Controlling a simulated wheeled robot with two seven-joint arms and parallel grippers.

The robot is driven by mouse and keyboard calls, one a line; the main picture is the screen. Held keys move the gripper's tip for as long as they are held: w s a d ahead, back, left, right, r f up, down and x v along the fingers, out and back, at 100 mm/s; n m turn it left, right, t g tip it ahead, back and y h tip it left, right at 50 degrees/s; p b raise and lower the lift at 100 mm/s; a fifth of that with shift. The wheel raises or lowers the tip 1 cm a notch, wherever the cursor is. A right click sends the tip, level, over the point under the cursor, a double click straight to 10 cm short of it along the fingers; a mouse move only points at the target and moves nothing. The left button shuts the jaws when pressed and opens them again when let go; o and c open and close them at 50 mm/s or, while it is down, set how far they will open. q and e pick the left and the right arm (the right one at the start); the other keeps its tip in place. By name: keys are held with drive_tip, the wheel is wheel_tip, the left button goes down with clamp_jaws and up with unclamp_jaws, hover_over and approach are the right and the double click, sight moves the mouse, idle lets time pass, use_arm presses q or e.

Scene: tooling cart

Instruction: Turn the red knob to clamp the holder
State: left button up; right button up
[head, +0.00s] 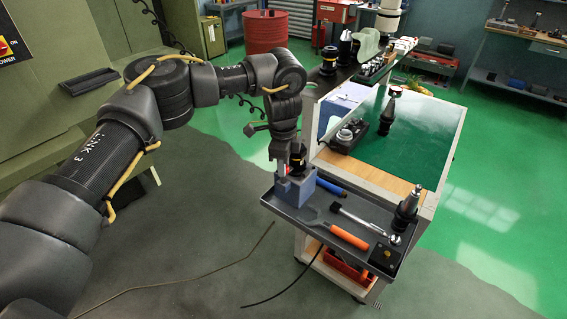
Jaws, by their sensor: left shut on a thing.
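A blue-grey clamping block (302,188) stands at the left end of the grey tray on the cart. A black holder (298,158) sits upright in its top. My left gripper (282,178) points down at the block's left side, its pale fingers against or very near it. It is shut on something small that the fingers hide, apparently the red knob. My right gripper is not in view.
The grey tray (305,222) also holds an orange-handled tool (348,236), a ratchet (362,219), a blue-handled tool (330,186) and a black tool holder (405,212) at its right end. A green mat (425,130) lies behind. Open floor is at left.

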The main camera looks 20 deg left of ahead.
use_arm(q)
drive_tip(key=shift+r, duration=0.1)
drive_tip(key=o, duration=1)
drive_tip(key=r+p, duration=0.8)
drive_tip(key=shift+s+a, duration=0.1)
drive_tip(key=shift+s, duration=0.15)
drive_tip(key=shift+f, duration=0.1)
